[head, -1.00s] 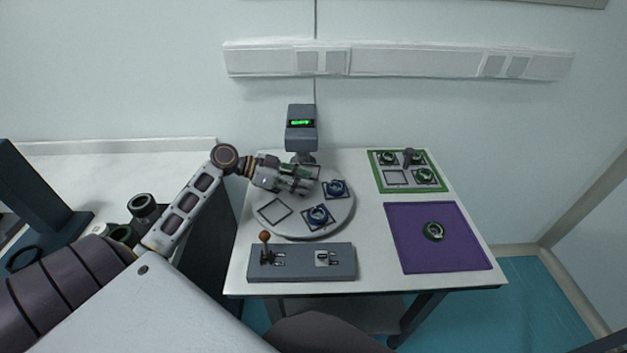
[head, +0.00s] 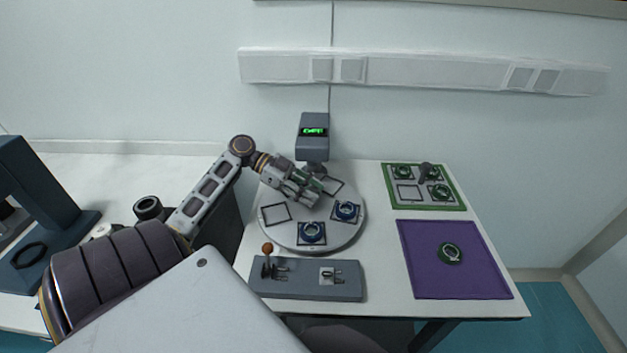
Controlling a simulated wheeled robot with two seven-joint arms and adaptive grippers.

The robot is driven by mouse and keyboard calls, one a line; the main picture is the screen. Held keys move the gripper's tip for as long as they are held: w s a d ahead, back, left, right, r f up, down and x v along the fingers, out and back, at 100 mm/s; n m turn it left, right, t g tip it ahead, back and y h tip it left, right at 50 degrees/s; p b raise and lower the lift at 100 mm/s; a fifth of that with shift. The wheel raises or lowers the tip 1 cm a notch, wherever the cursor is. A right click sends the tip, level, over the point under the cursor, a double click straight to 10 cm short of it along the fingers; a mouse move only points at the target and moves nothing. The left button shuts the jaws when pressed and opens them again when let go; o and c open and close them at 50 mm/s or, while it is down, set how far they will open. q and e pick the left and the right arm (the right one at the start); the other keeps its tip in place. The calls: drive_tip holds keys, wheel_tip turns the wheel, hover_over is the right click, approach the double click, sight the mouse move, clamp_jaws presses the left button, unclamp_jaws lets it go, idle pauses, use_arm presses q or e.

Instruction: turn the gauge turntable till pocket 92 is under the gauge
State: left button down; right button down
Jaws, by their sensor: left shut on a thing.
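The gauge turntable (head: 288,236) is a round pale disc on the white table. It has square dark-framed pockets around its top. The left pocket (head: 276,214) and the back right pocket (head: 332,186) look empty. The grey gauge (head: 312,142) stands at the back with a lit green display, too small to read. My left gripper (head: 312,196) is shut at the turntable's middle; its fingers hide what it grips. Pocket numbers cannot be read. My right gripper is out of view.
A grey control box (head: 306,280) with an orange-knobbed lever (head: 267,256) and a switch stands in front of the turntable. To the right are a green-edged tray (head: 451,207) with ring parts and a purple mat (head: 425,280) bearing a dark ring (head: 450,253).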

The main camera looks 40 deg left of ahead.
use_arm(q)
drive_tip(key=shift+m+g+h+b, duration=0.4)
drive_tip(key=shift+m+g, duration=0.4)
drive_tip(key=shift+g, duration=0.1)
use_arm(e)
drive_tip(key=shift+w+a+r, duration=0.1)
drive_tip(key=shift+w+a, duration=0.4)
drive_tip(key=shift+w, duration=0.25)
